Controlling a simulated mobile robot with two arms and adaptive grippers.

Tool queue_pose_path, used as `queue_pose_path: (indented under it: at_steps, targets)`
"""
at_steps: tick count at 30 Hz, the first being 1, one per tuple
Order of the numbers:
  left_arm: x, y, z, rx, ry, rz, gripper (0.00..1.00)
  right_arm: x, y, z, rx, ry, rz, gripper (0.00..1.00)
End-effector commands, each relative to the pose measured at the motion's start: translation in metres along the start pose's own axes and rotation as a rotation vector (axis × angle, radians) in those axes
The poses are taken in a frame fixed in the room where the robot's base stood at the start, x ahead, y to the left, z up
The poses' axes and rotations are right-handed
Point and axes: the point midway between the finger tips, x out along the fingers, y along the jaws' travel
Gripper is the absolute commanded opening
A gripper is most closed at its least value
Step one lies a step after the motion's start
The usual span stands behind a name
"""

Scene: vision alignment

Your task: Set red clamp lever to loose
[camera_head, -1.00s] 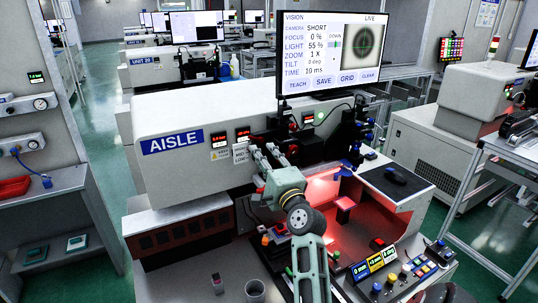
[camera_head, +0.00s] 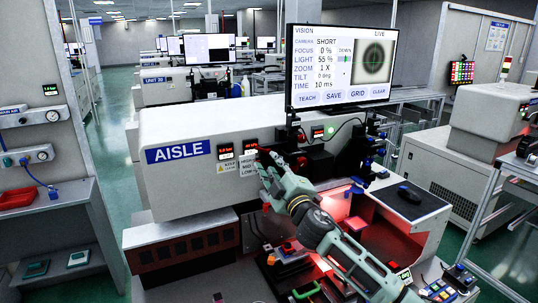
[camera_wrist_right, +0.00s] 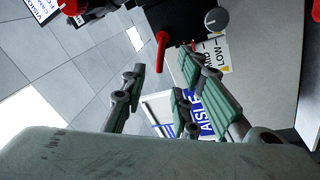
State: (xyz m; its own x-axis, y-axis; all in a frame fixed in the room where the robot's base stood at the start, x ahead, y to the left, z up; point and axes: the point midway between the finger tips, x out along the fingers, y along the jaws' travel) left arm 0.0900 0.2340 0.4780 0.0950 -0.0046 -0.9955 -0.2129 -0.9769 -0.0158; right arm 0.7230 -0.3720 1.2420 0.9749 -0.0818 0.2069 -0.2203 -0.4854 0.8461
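A red lever (camera_wrist_right: 162,48) shows in the right wrist view, hanging from a black block, just beyond my fingertips. It is likely the clamp lever; no "loose" mark on it can be read. My right gripper (camera_wrist_right: 160,76) is open, with the lever ahead of the gap between its fingers and apart from them. In the head view my right gripper (camera_head: 264,163) is raised in front of the AISLE machine's face, beside the black camera mount. The arm and gripper hide part of that mount, so the lever cannot be made out clearly there. My left gripper is not in view.
A grey knob (camera_wrist_right: 215,20) sits beside a LOW label in the wrist view. The vision monitor (camera_head: 338,65) stands behind the mount. The red-lit work bay and a button panel (camera_head: 440,289) lie below right. The AISLE machine's face (camera_head: 190,180) is clear to the left.

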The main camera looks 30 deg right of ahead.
Motion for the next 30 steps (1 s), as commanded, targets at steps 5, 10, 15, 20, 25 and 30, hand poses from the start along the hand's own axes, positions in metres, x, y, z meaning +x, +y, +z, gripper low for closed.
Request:
queue_pose_path:
  at_steps: [5,10,15,20,25,30]
  targets:
    - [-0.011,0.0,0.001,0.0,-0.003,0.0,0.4,0.029,0.003,-0.002,0.006,-0.001,0.001,0.28]
    - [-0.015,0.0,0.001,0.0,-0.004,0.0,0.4,0.047,0.001,-0.001,0.007,-0.001,0.0,0.28]
    - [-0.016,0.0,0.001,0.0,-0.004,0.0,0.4,0.056,0.0,-0.001,0.007,0.0,0.0,0.28]
    - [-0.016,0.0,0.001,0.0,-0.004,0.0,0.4,0.057,0.0,-0.001,0.007,0.0,-0.001,0.28]
    - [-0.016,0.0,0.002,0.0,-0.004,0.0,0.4,0.057,0.0,-0.001,0.007,0.0,-0.001,0.24]
    - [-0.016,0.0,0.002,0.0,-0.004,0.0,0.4,0.057,0.0,-0.001,0.007,0.0,0.0,0.09]
